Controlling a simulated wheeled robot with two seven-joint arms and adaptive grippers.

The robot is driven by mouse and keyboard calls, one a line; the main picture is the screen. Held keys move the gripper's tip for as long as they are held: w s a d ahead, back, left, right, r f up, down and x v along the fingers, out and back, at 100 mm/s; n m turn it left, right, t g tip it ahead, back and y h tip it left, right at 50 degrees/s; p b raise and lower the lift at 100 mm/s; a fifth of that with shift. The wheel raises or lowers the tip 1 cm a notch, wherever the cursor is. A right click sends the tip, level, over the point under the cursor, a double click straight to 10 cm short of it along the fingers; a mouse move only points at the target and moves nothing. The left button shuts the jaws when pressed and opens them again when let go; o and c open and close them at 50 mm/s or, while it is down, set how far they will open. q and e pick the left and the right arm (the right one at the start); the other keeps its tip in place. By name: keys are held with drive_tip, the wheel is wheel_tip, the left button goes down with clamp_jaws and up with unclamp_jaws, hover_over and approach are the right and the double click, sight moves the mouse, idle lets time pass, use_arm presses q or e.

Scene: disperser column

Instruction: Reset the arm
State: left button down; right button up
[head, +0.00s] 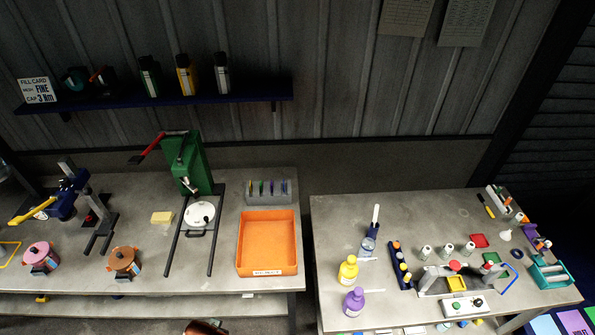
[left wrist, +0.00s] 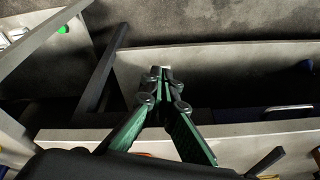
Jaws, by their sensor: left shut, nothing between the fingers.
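My left gripper (left wrist: 161,74) shows in the left wrist view, with its dark, green-sided fingers brought together at the tips. It is shut and empty, with no object at the fingertips. Behind the fingers are a pale flat ledge and a dark gap. Neither of my grippers can be made out in the head view. My right gripper is in neither view.
The left bench holds a green lever press (head: 190,165), an orange tray (head: 267,270), a pink pot (head: 39,256) and an orange pot (head: 124,260). The right bench holds yellow (head: 348,271) and purple (head: 354,301) bottles. A gap separates the benches.

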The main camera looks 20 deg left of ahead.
use_arm(q)
drive_tip(key=s+d+f+g+b, duration=0.1)
drive_tip(key=s+f+b, duration=0.15)
drive_tip(key=f, duration=1.05)
drive_tip(key=s+f+b, duration=0.2)
drive_tip(key=s+f, duration=0.1)
drive_tip(key=f, duration=1)
drive_tip(key=s+f+m+g+b, duration=0.1)
drive_tip(key=s+f+b, duration=0.3)
drive_tip(key=s+f, duration=1.3)
wheel_tip(320, 180, down, 2)
drive_tip(key=shift+s+f+h, duration=0.1)
drive_tip(key=shift+s+h, duration=0.2)
drive_tip(key=shift+s, duration=0.05)
